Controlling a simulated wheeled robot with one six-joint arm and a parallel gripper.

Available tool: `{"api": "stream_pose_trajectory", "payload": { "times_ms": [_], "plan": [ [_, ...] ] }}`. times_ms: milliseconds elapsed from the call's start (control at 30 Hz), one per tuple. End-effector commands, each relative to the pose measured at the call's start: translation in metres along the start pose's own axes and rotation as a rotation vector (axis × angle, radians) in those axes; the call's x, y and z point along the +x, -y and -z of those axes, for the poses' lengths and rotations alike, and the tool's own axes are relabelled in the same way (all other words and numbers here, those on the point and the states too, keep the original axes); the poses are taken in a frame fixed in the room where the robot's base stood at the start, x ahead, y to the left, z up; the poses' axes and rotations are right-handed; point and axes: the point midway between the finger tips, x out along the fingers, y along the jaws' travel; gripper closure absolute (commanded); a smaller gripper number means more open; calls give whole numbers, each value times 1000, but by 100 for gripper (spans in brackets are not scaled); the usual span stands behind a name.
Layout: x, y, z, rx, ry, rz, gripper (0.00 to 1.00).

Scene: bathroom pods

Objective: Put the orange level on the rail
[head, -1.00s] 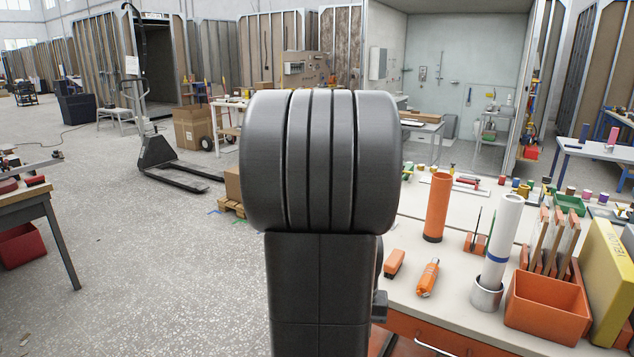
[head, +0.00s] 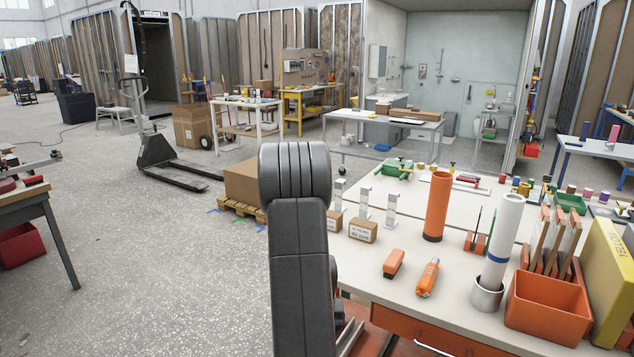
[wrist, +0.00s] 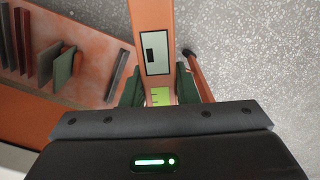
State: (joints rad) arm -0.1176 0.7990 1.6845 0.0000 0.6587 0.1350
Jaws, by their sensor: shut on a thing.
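The orange level (wrist: 158,18) shows in the wrist view as a long orange bar with a grey display window and a yellow-green vial. My gripper (wrist: 160,92) is shut on it, with one dark green finger pad on each side of the bar. The bar runs up and out of the top of the view, so its far end is hidden. In the head view my arm hides the gripper and the level. I cannot clearly pick out the rail in either view.
The workbench (head: 400,285) on the right holds an orange tube (head: 437,207), a white roll (head: 500,240), an orange bin (head: 545,308) and small boxes with grey stands (head: 363,230).

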Motion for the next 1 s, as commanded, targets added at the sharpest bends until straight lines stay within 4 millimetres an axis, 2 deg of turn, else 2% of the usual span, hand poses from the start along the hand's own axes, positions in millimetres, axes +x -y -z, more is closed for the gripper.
{"api": "stream_pose_trajectory", "payload": {
  "times_ms": [100, 200, 500, 600, 667, 1000],
  "plan": [
    [16, 8, 7, -12, 1, 0, 100],
    [23, 11, 10, -17, -1, 0, 100],
    [25, 12, 11, -18, -2, 0, 100],
    [33, 12, 9, -18, 2, 0, 100],
    [44, 12, 8, -18, 4, 0, 100],
    [144, 12, -18, -18, 7, 0, 100]
  ]
}}
